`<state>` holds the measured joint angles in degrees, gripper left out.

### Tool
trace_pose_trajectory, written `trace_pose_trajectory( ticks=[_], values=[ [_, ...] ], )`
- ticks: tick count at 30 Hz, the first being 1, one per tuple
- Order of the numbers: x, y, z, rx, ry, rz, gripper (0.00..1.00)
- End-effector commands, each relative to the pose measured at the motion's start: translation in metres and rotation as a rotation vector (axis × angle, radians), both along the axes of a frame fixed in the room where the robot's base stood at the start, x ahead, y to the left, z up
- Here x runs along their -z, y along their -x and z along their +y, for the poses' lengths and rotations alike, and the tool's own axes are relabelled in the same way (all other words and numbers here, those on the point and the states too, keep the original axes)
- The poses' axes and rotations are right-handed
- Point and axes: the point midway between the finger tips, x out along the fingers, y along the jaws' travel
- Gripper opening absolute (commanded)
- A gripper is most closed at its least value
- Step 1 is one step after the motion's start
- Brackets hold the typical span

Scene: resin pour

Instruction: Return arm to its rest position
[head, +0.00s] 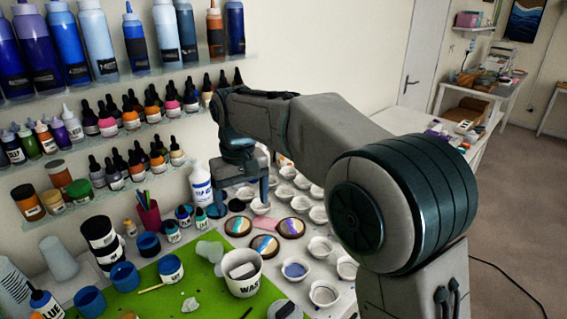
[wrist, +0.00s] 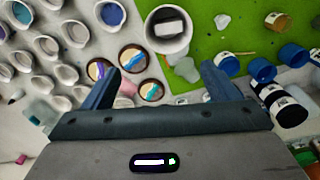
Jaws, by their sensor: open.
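My gripper (head: 244,196) hangs above the table at the middle of the head view, pointing down, at the end of my grey arm. In the wrist view my gripper (wrist: 160,88) shows two dark blue fingers spread wide apart, with nothing held between them. Below it are three round painted coasters (wrist: 151,91), a pink piece (wrist: 127,87) and grey table surface. The coasters (head: 265,245) also show in the head view, just below and in front of the gripper. The gripper appears apart from everything on the table.
A white waste cup (head: 243,285) stands on a green mat (head: 190,290). Several small white cups (head: 324,294) cover the table to the right. A white bottle (head: 200,184) stands beside the gripper. Shelves of bottles (head: 80,75) line the wall at left. A side table (head: 480,150) stands behind.

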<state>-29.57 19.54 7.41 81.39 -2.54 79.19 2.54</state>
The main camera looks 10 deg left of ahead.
Motion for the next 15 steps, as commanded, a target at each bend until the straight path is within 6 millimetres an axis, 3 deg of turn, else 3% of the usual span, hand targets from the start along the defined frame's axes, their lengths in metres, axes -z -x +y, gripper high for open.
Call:
trace_pose_trajectory(
  ticks=[5,11,15],
  values=[
    [-0.009,0.007,-0.040,0.058,-0.009,-0.033,0.81],
    [-0.016,0.035,-0.123,0.188,-0.028,-0.100,0.81],
    [-0.011,0.064,-0.176,0.284,-0.044,-0.150,0.81]
  ],
)
